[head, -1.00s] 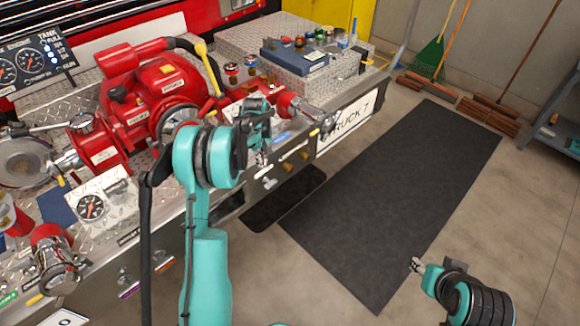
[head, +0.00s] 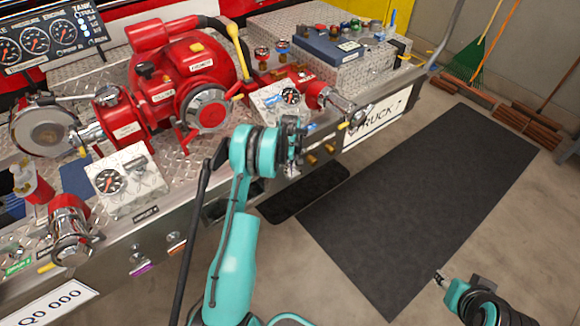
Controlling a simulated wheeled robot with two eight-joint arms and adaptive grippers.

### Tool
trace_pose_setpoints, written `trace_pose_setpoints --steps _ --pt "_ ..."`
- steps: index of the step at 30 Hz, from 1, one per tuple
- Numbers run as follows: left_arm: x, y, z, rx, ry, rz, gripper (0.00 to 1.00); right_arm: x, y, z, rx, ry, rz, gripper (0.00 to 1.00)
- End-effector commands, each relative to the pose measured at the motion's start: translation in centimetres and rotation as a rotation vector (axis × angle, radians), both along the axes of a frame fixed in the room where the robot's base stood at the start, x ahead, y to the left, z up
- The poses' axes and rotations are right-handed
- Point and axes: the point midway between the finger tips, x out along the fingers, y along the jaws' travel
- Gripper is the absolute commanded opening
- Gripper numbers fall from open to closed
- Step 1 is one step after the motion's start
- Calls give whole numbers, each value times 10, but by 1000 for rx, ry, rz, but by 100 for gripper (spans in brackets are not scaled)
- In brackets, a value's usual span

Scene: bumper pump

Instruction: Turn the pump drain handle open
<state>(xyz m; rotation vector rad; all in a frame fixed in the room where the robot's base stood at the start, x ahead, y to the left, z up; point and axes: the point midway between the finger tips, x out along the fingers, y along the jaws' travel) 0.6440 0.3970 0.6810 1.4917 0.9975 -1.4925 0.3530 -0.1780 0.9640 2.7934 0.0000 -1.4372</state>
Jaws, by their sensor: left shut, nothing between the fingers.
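The red pump (head: 185,85) sits on the diamond-plate bumper deck, with small pull and turn handles along the metal front face below. A purple-tagged handle (head: 140,268) and an orange-tagged handle (head: 177,249) are at the lower left. Brass-coloured knobs (head: 311,160) are right of my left gripper. I cannot read which one is the pump drain handle. My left gripper (head: 292,168) is shut and empty, pointing down by the front edge of the bumper; my arm hides part of the face there. My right gripper (head: 438,278) is low at the right, over the floor, away from the bumper.
Another outlet (head: 72,235) is at the left. A gauge panel (head: 122,178) stands on the deck. A dark mat (head: 430,200) covers clear floor at right.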

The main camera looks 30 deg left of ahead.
Motion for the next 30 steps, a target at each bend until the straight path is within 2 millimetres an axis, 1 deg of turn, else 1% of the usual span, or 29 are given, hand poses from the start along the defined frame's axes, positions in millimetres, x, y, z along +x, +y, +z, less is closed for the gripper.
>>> trace_pose_setpoints --steps 1,4,17,21,23,30 --pt "0 0 -7 0 0 0 0 0 0 -4 0 0 0 40" --pt "0 0 -13 0 0 0 0 0 0 -6 0 0 0 40" --pt "0 0 -16 0 0 0 0 0 0 -8 0 0 0 40" --pt "-5 3 -30 0 0 1 0 0 0 -19 0 0 0 40" --pt "-9 4 -34 0 0 2 0 0 0 -24 0 0 0 40" --pt "-10 4 -32 0 0 0 0 0 0 -22 0 0 0 40"
